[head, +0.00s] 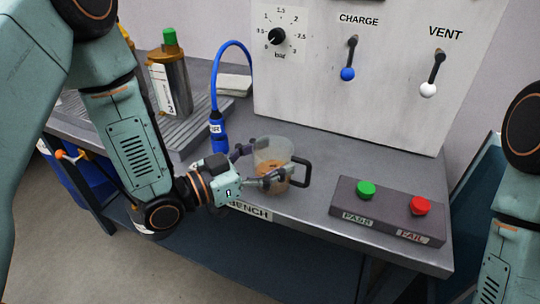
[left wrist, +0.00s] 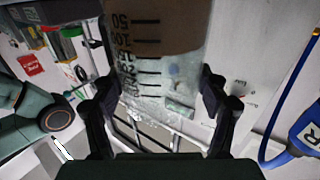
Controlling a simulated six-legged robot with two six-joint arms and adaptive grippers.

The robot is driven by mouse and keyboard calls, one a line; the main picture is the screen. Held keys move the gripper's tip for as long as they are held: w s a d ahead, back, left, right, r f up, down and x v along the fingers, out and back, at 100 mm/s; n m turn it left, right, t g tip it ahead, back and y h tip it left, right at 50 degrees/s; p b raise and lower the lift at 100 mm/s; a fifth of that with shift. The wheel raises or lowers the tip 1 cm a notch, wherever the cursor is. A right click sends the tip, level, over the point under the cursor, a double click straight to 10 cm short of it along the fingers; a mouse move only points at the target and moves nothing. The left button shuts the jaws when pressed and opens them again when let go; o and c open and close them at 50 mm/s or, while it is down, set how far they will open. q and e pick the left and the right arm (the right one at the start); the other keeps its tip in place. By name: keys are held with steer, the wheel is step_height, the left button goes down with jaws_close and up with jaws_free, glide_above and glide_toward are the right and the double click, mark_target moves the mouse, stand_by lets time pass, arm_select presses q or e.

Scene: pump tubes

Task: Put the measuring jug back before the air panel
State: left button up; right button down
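The measuring jug (head: 272,154) is clear, with brown liquid in its lower part and a dark handle on its right. It is upright over the bench's front part, before the air panel (head: 375,85). My left gripper (head: 256,166) has one finger on each side of the jug. In the left wrist view the jug (left wrist: 158,75), with black scale marks, fills the space between the fingers (left wrist: 158,95), and both pads appear to touch its wall. Whether its base touches the bench is hard to tell. My right gripper is out of view.
A dark box with a green button (head: 366,188) and a red button (head: 420,205) sits right of the jug. A blue hose with its connector (head: 217,128) hangs left of it. A green-topped metal cylinder (head: 170,80) stands farther left on the ribbed tray.

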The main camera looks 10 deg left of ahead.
mark_target(255, 161)
arm_select(q)
steer(key=o, duration=0.4)
steer(key=shift+w+a, duration=0.1)
steer(key=shift+c, duration=0.2)
steer(key=shift+r, duration=0.3)
steer(key=p+v, duration=0.2)
steer(key=v, duration=0.4)
steer(key=p+v, duration=0.3)
steer(key=v, duration=0.3)
